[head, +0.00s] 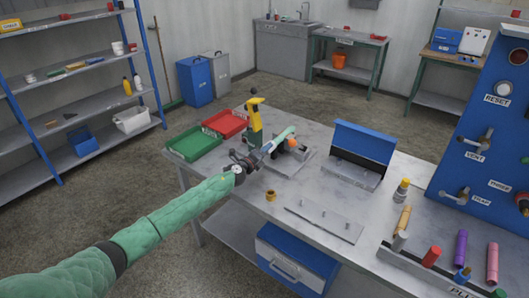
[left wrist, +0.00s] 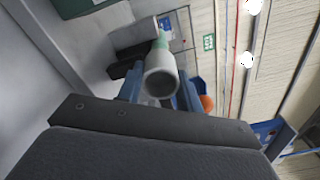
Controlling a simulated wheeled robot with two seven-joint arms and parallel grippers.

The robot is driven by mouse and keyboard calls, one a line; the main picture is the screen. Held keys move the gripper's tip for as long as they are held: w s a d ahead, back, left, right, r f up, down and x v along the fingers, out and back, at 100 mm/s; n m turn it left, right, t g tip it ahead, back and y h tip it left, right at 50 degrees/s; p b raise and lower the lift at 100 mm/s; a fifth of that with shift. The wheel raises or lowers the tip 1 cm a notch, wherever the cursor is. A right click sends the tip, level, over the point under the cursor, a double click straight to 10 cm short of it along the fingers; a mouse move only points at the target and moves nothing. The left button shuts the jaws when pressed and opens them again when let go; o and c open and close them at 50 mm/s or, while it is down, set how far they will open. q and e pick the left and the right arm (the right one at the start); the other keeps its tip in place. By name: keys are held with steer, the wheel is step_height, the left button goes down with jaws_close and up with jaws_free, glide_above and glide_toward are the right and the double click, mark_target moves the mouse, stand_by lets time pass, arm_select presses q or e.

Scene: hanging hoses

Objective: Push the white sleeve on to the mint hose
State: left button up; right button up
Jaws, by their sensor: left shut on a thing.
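My left gripper (head: 262,150) is over the table, shut on the white sleeve (left wrist: 161,80). In the left wrist view the sleeve sits between the two fingers of the left gripper (left wrist: 160,88), with its open end facing the camera. The mint hose (left wrist: 161,41) shows just behind the sleeve's far end, roughly in line with it. In the head view the mint hose (head: 284,135) points away up and right from the gripper. The sleeve hides the junction, so I cannot tell whether the hose end is inside it. My right gripper is not in view.
A yellow-and-green tool (head: 254,122) stands close behind the gripper. An orange round part (head: 292,144) is beside the hose. Green (head: 194,142) and red (head: 225,123) trays lie left. A blue open case (head: 360,150) stands right. The front-left tabletop is mostly clear.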

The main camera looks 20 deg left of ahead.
arm_select(q)
steer(key=shift+w, duration=0.15)
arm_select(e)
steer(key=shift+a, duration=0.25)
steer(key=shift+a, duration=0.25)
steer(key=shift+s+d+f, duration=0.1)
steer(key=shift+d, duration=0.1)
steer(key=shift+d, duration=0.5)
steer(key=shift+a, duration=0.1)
arm_select(q)
steer(key=shift+w+d, duration=0.1)
steer(key=shift+w, duration=0.15)
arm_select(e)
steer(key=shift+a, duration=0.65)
